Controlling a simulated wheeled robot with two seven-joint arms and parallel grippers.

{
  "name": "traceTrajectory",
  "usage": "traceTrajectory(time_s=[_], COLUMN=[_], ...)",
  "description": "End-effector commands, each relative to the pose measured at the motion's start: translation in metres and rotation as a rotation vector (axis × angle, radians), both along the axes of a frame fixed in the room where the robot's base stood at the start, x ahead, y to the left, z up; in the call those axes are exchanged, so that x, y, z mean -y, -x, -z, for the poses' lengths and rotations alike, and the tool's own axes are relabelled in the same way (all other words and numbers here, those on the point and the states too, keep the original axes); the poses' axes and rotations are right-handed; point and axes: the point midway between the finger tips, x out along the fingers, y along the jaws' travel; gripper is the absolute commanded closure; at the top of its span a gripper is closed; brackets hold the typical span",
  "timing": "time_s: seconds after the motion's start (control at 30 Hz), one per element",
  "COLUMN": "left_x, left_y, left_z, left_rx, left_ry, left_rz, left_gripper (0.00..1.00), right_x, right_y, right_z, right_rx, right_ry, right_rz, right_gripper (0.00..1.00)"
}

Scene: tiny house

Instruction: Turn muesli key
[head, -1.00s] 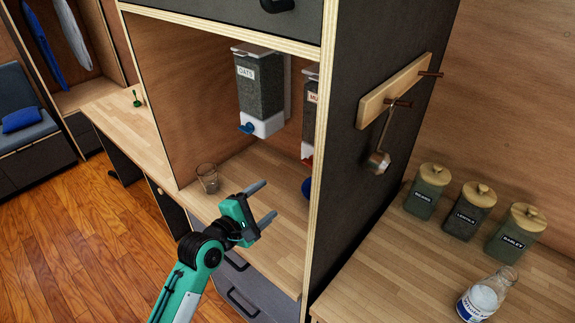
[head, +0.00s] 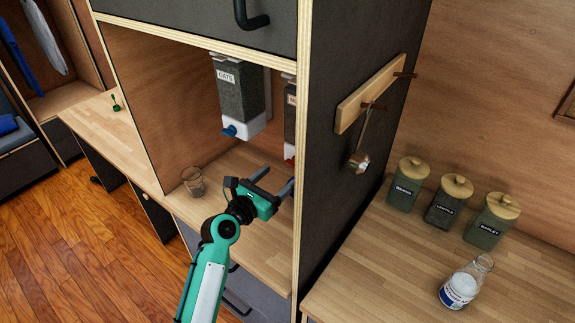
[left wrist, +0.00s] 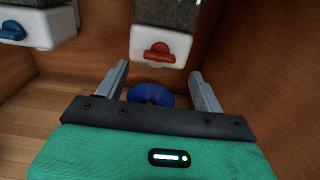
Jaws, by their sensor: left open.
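The muesli dispenser (head: 290,112) hangs inside the cabinet niche, mostly hidden behind the upright panel in the head view. Its red key (head: 289,151) is at the bottom front; the left wrist view shows the red key (left wrist: 159,52) on a white outlet, ahead of and above my fingers. My left gripper (head: 277,178) is open and empty, below and in front of the dispenser, apart from the key. A blue bowl-like object (left wrist: 150,95) shows between the fingers, farther back on the counter. My right gripper is not in view.
The oats dispenser (head: 232,95) with a blue key hangs to the left. A glass (head: 193,181) stands on the counter. The panel edge (head: 301,150) is close to the right of my gripper. Several jars (head: 447,202) and a bottle (head: 466,282) stand outside on the right.

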Motion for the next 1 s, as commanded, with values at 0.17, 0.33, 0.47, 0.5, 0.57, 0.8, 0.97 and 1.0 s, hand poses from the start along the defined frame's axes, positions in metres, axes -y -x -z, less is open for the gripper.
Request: traceTrajectory(time_s=[0.17, 0.33, 0.47, 0.5, 0.57, 0.8, 0.97, 1.0], left_x=[0.019, 0.029, 0.033, 0.033, 0.034, 0.033, 0.033, 0.033], left_y=[-0.026, -0.040, -0.045, -0.045, -0.046, -0.046, -0.046, -0.046], left_z=[-0.002, -0.001, 0.000, 0.000, 0.000, 0.000, 0.000, 0.000], left_rx=[0.000, 0.001, 0.001, 0.000, 0.000, 0.001, 0.001, 0.001], left_ry=[-0.002, -0.001, -0.001, -0.001, -0.001, -0.001, -0.001, -0.001], left_rz=[0.001, 0.001, 0.001, 0.001, 0.000, 0.000, 0.000, 0.000], left_gripper=[0.31, 0.31, 0.31, 0.31, 0.31, 0.41, 0.72, 0.76], right_x=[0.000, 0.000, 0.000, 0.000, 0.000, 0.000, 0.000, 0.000], right_y=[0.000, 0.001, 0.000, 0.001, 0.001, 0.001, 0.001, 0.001], right_z=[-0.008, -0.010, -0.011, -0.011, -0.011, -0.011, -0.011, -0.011], right_rx=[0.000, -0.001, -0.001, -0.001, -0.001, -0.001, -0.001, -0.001], right_ry=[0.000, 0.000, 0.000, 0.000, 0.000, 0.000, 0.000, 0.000], right_rz=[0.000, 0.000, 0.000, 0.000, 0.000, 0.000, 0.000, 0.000], right_gripper=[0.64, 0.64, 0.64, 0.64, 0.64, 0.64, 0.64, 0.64])
